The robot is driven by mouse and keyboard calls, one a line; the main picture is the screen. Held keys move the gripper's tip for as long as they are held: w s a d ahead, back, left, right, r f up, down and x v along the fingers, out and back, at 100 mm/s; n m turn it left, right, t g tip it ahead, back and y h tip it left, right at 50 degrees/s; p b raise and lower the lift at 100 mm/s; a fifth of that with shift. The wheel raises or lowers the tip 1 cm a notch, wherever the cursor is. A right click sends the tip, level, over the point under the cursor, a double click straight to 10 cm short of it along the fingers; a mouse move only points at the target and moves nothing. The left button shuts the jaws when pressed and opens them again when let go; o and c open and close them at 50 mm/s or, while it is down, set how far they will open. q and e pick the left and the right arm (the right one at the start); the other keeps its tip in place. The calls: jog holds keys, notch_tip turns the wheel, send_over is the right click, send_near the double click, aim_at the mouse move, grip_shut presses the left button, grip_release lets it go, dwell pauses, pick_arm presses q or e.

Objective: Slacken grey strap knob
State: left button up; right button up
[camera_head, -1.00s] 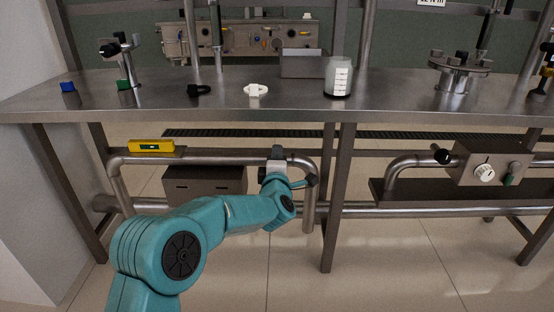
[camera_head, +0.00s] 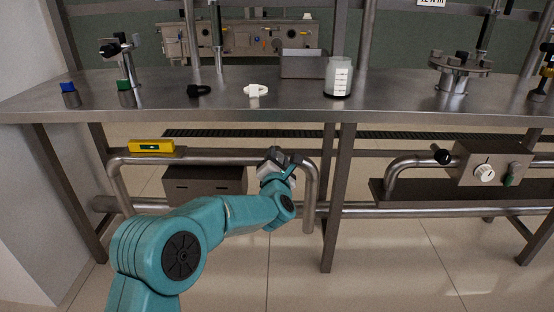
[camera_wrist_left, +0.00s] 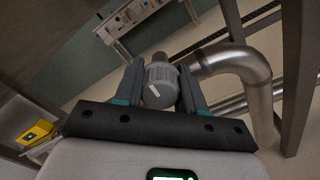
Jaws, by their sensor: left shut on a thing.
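The grey strap knob (camera_wrist_left: 160,88) is a ribbed round knob with a white mark on its face, in the middle of the left wrist view. It sits at the steel pipe under the bench. My left gripper (camera_wrist_left: 163,82) is shut on it, one finger on each side. In the head view my left gripper (camera_head: 275,157) is at the pipe's right part, tilted, and covers the knob. The strap itself cannot be made out. My right gripper is not in view.
The steel pipe (camera_head: 220,157) bends down at the right. A yellow level (camera_head: 152,146) lies at its left end. A dark box (camera_head: 205,181) stands behind. The bench top (camera_head: 300,108) hangs above. A bench leg (camera_head: 340,200) stands to the right.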

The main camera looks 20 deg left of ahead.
pick_arm(q)
jog(key=shift+n, duration=0.6)
jog(key=o, duration=1.1)
jog(key=shift+c, duration=0.2)
jog(key=p+v, duration=0.2)
jog(key=v, duration=1.4)
jog(key=shift+s+p, duration=0.15)
jog(key=shift+p, duration=0.2)
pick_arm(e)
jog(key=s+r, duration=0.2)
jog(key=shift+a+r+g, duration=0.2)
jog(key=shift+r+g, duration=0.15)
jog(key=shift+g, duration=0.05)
pick_arm(q)
jog(key=shift+r, duration=0.1)
